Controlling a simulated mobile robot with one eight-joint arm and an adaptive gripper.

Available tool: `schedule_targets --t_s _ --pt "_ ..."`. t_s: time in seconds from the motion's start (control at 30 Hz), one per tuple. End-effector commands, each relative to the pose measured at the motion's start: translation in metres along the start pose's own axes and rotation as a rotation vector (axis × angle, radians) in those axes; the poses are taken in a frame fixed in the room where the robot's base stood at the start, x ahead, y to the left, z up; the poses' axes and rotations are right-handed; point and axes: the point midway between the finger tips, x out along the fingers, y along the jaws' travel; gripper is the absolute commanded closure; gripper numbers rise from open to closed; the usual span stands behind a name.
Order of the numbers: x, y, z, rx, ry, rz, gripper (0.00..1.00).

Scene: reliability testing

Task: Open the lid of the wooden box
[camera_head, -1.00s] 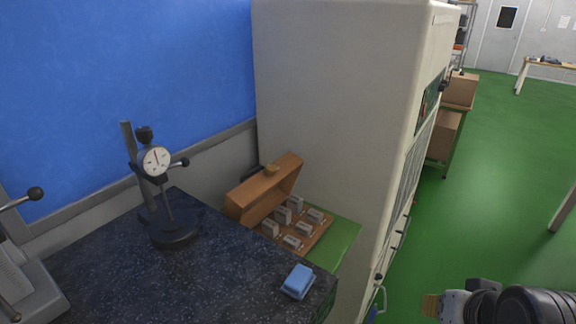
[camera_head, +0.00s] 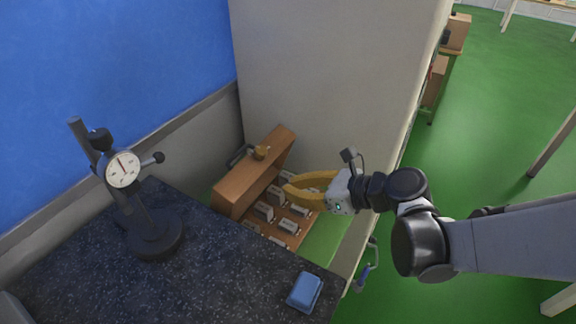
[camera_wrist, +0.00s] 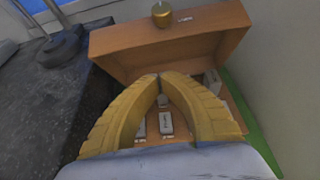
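The wooden box stands beyond the dark stone slab, against a pale cabinet. Its lid (camera_head: 240,188) is raised and stands up at the back left of the base (camera_head: 286,238); the lid also shows in the wrist view (camera_wrist: 205,43). A brass-coloured knob or latch (camera_head: 262,152) sits on the lid's upper edge. Several small grey blocks lie in the base. My gripper (camera_head: 286,187) is over the open box, in front of the lid's inner side. Its yellow fingers meet at the tips in the wrist view (camera_wrist: 161,76), with nothing seen between them. They hide part of the base.
A dial gauge on a stand (camera_head: 123,170) stands on the dark slab (camera_head: 215,275) at the left. A blue block (camera_head: 305,291) lies near the slab's right corner. The tall pale cabinet (camera_head: 320,80) rises close behind the box. Green floor is open at the right.

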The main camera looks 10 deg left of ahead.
Motion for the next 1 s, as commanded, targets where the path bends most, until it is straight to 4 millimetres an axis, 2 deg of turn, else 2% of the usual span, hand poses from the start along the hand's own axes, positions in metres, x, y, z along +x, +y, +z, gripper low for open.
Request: schedule_targets --t_s 0.43,0.5,0.7,1.0 --pt "0.092 0.001 -0.001 -0.005 0.001 0.003 1.0" --pt "0.098 0.001 0.01 -0.005 0.001 0.002 1.0" --pt "0.112 0.001 0.024 -0.005 0.002 0.0 1.0" --pt "0.114 0.0 0.028 -0.004 0.002 0.0 1.0"
